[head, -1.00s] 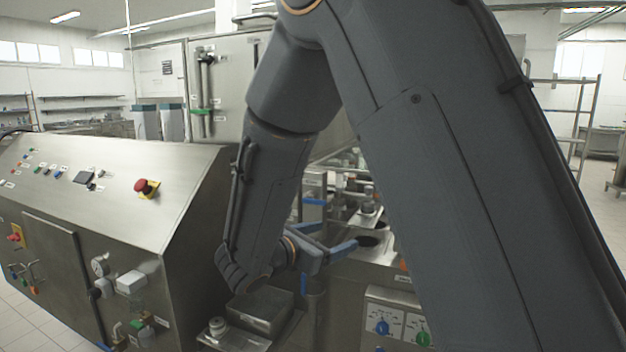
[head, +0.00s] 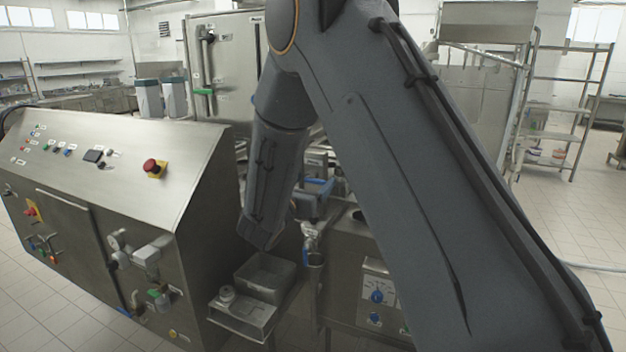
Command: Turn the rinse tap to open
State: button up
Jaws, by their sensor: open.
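My gripper (head: 316,190) is beyond my forearm, near the filler's back section in the middle of the picture. It is open, with its blue-grey fingers partly hidden and nothing seen between them. A small metal fitting with a blue part (head: 312,250) stands just below it; I cannot tell whether this is the rinse tap. A blue knob (head: 376,296) sits on a pale plate on the machine front to the right, well below my gripper. No readable label marks the rinse tap.
A steel console (head: 120,160) with a red stop button (head: 155,167) fills the left. An open steel box (head: 266,276) and a small shelf (head: 242,318) stand between console and machine. A wire rack (head: 565,110) is at the far right, with bare floor before it.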

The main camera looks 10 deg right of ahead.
jog(key=shift+w+d, duration=0.1)
jog(key=c, duration=1)
jog(key=shift+c, duration=0.2)
